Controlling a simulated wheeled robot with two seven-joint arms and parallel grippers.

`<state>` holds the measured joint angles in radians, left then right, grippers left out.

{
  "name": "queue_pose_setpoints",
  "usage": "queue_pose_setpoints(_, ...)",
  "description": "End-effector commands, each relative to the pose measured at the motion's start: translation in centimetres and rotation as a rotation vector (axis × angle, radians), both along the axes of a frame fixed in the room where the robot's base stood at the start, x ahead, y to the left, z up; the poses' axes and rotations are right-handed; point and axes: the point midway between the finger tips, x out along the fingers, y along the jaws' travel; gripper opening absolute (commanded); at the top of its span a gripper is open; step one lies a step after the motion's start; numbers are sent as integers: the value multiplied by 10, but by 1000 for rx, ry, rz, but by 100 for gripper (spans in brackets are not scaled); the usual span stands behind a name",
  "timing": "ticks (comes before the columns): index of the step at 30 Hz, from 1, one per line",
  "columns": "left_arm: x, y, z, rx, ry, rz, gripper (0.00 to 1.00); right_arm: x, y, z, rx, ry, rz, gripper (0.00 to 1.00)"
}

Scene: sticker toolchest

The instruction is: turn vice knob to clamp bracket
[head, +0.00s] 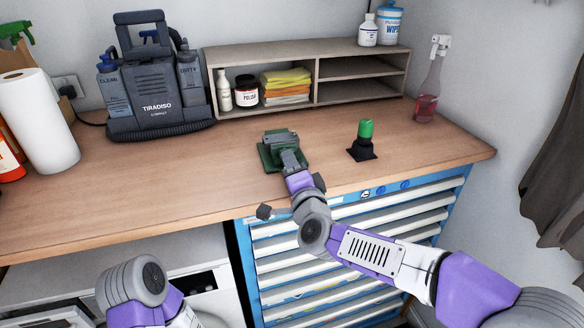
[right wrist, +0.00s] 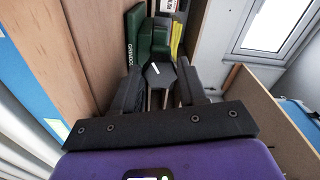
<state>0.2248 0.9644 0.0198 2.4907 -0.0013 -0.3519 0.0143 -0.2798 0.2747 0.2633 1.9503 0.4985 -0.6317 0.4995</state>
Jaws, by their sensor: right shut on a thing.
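The green vice (head: 268,157) stands on the wooden bench near its front edge. It also shows in the right wrist view (right wrist: 137,38), beyond my fingers. The vice's grey knob (right wrist: 160,74) faces the front of the bench. My right gripper (head: 291,163) reaches in from the front and is shut on the knob; its two dark fingers (right wrist: 155,92) lie on either side of it. A dark grey piece (head: 279,136) shows at the top of the vice; I cannot tell whether it is the bracket or a jaw. My left gripper is out of view.
A green-capped item on a black base (head: 362,141) stands right of the vice. Behind are a shelf unit (head: 313,85), a grey cleaning machine (head: 154,85) and a spray bottle (head: 428,95). A paper roll (head: 38,120) stands left. The bench between is clear.

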Motion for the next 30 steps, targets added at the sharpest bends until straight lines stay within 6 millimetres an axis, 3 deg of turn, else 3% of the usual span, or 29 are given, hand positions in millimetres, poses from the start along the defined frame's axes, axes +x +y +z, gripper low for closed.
queue_pose_setpoints(13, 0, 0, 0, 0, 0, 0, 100, 0, 0, 0, 12, 2, -2, 12)
queue_pose_setpoints(14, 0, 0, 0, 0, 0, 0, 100, 0, 0, 0, 11, 1, -2, 43)
queue_pose_setpoints(16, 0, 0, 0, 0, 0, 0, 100, 0, 0, 0, 11, 1, -2, 53)
queue_pose_setpoints(25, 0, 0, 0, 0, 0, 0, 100, -1, -1, 0, 10, 2, -1, 53)
queue_pose_setpoints(30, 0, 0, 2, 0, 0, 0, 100, -17, -5, 1, 9, 1, 0, 53)
